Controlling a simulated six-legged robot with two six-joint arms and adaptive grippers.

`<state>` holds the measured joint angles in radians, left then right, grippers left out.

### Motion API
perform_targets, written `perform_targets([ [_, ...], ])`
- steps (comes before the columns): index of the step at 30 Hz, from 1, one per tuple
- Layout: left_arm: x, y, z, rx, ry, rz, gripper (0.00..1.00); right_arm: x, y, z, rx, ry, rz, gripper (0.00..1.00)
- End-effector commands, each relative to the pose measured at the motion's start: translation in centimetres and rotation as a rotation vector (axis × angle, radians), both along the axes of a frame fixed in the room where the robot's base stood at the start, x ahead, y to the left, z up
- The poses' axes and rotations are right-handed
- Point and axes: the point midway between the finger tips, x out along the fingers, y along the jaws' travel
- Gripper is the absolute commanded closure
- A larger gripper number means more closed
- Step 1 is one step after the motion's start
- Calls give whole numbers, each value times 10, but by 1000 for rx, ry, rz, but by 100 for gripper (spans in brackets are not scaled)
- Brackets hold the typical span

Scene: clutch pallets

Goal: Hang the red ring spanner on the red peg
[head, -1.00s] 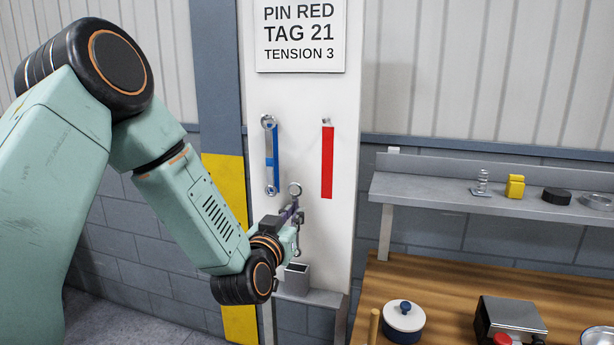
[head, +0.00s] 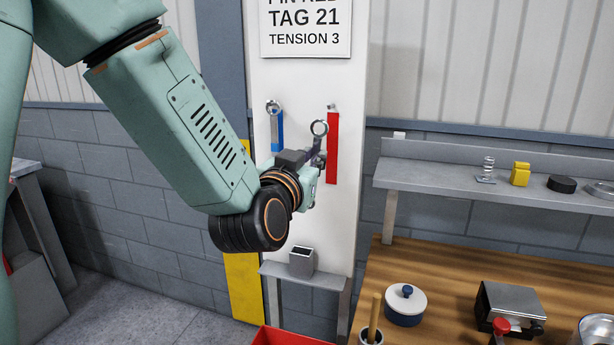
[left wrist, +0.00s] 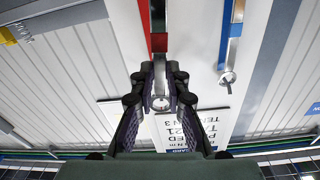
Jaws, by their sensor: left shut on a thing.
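My left gripper (head: 316,166) is shut on the red ring spanner, in front of the white board. The spanner's silver ring (head: 319,128) stands up above the fingers, below and slightly left of the red peg (head: 331,107) in the picture. The peg is at the top of a red strip (head: 332,150) on the board. The fingers hide most of the handle in the head view. The left wrist view shows the ring (left wrist: 160,103) and a red band (left wrist: 158,42) on the handle. I cannot tell the ring's distance from the board. My right gripper is not in view.
A blue-banded spanner (head: 273,107) hangs left of the red strip, partly hidden by my left arm. A sign (head: 305,38) is above. A small grey holder (head: 301,262) stands on a ledge below. A shelf (head: 450,175) and wooden bench (head: 445,290) are right.

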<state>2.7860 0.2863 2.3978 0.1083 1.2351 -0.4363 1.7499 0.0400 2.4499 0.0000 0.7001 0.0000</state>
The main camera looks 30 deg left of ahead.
Motion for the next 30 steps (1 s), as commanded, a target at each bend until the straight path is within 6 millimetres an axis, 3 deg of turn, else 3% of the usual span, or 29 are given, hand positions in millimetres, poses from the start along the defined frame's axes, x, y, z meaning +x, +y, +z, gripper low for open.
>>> perform_targets([
  [3, -18, -7, 25, 41, 2, 7, 100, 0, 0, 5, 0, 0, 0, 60],
  [10, -35, -11, 41, 77, 11, 23, 100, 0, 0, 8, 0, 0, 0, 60],
  [30, -16, -5, 41, 78, 13, 23, 100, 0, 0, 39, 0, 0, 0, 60],
])
